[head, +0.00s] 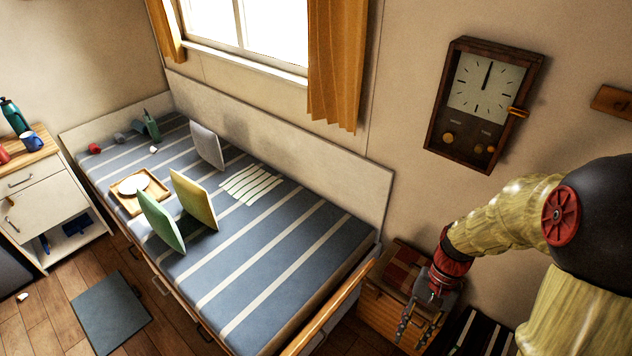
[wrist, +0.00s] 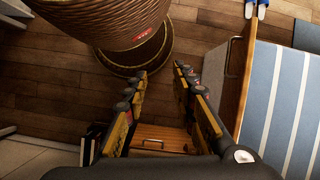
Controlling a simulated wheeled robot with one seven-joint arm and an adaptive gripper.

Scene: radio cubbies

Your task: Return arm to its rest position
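My arm (head: 510,215) reaches in from the right side of the head view and bends down to the left. My gripper (head: 417,330) hangs at its end, pointing down, in front of the small wooden cabinet beside the bed's foot. In the wrist view my gripper (wrist: 158,70) has its two fingers apart with nothing between them. Wooden floor and a wooden drawer front show beyond and between the fingers. No held object is visible.
The bed (head: 290,235) with a striped cover holds cushions and a tray (head: 128,204). The wooden cabinet (head: 375,312) stands close to my gripper. A wall clock (head: 484,104) hangs left of my upper arm. Bare floor (wrist: 85,60) shows in the wrist view.

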